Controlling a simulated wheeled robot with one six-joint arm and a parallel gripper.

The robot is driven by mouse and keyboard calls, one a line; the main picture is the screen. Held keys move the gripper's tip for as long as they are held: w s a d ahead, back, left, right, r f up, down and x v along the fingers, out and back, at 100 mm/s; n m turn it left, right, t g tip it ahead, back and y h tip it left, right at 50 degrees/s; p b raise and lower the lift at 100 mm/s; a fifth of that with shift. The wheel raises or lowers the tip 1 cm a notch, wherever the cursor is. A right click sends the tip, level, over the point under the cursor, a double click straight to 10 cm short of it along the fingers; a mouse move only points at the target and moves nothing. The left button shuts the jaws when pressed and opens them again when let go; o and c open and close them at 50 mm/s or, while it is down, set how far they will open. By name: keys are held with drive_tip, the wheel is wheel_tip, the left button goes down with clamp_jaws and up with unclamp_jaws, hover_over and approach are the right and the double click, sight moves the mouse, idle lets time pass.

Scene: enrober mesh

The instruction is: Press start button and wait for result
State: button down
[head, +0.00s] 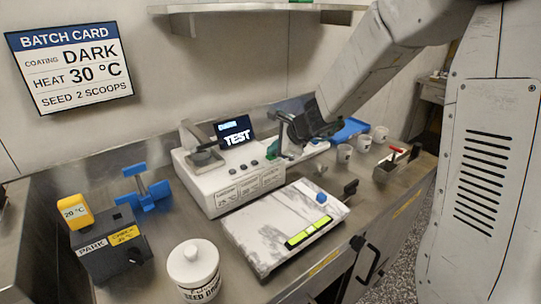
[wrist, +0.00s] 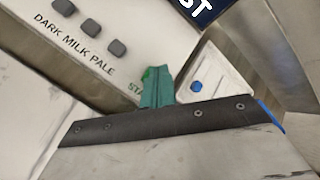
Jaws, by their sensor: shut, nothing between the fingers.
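The white machine (head: 205,187) stands against the back wall. Its tilted dark display (head: 234,133) reads "TEST" in large letters, with a smaller blue line above. In the wrist view, grey buttons (wrist: 90,27) sit above the label "DARK MILK PALE". The green start button (wrist: 147,72) shows only as a sliver, mostly hidden behind my gripper's teal fingers. My gripper (wrist: 157,72) is shut and empty, its tips at the start button beside a partly covered "STA" label. In the head view my gripper (head: 272,151) is over the machine's right end. I cannot tell whether the tips touch the button.
A marble slab (head: 262,228) with a yellow-green level lies in front of the machine. A white seed jar (head: 193,268), a dark park block (head: 110,250) and a blue stand (head: 146,190) are left. White cups (head: 363,144) and a blue tray (head: 350,129) are right.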

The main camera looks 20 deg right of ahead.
sight(274, 157)
drive_tip(key=shift+r, duration=0.85)
drive_tip(key=shift+r, duration=2.5)
drive_tip(key=s+a+f+n+g, duration=0.1)
drive_tip(key=s+a+n+g, duration=0.15)
drive_tip(key=s+n, duration=0.45)
drive_tip(key=s+a+n+g, duration=0.1)
drive_tip(key=s+n+g, duration=0.3)
drive_tip(key=s, duration=0.6)
drive_tip(key=s+d+r+n+h, duration=0.1)
drive_tip(key=s+n, duration=0.4)
drive_tip(key=s, duration=0.5)
drive_tip(key=s+d+r+n+h, duration=0.2)
drive_tip(key=s+d+n, duration=0.3)
drive_tip(key=s, duration=0.5)
drive_tip(key=shift+r+h, duration=0.25)
drive_tip(key=shift+h, duration=0.55)
